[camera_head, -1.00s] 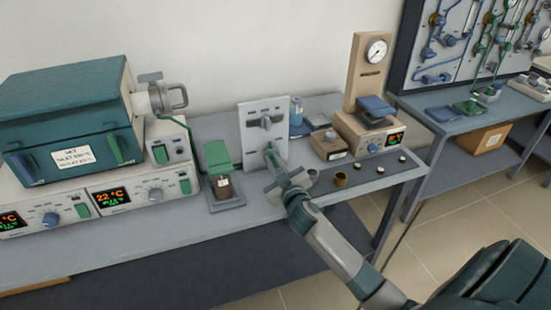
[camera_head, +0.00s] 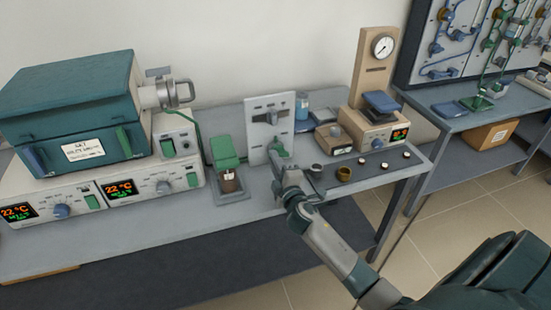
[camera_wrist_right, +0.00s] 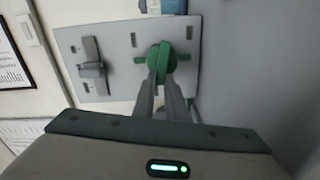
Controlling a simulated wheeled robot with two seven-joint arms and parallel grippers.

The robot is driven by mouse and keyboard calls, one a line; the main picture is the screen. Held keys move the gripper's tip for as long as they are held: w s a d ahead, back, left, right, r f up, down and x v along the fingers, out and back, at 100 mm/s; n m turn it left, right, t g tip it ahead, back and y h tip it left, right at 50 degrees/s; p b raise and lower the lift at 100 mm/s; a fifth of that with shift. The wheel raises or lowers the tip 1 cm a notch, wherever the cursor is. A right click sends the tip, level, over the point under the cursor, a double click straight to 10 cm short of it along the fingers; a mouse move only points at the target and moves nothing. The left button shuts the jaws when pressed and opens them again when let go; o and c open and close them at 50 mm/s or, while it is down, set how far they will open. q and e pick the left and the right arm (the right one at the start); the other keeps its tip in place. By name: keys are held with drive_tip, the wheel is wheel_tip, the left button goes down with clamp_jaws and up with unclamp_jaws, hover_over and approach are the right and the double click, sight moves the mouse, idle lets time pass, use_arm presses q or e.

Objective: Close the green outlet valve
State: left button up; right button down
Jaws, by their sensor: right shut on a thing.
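The green outlet valve (camera_wrist_right: 160,57) is on an upright light grey panel (camera_wrist_right: 122,95). In the right wrist view its round green hub shows, with green tabs to its left and right. My right gripper (camera_wrist_right: 165,80) is shut on the valve, its fingers coming up from below and hiding part of it. In the head view the panel (camera_head: 258,140) stands on the bench, with a bit of green (camera_head: 278,148) at my right gripper (camera_head: 281,158). A grey knob (camera_wrist_right: 91,68) is on the same panel. My left gripper is not in view.
A teal furnace (camera_head: 70,100) stands on control units at the left. The bench front (camera_head: 110,240) is clear.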

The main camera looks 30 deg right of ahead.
drive_tip(key=shift+f+n, duration=0.2)
drive_tip(key=shift+n, duration=0.8)
drive_tip(key=shift+f+n, duration=0.1)
drive_tip(key=shift+n, duration=0.3)
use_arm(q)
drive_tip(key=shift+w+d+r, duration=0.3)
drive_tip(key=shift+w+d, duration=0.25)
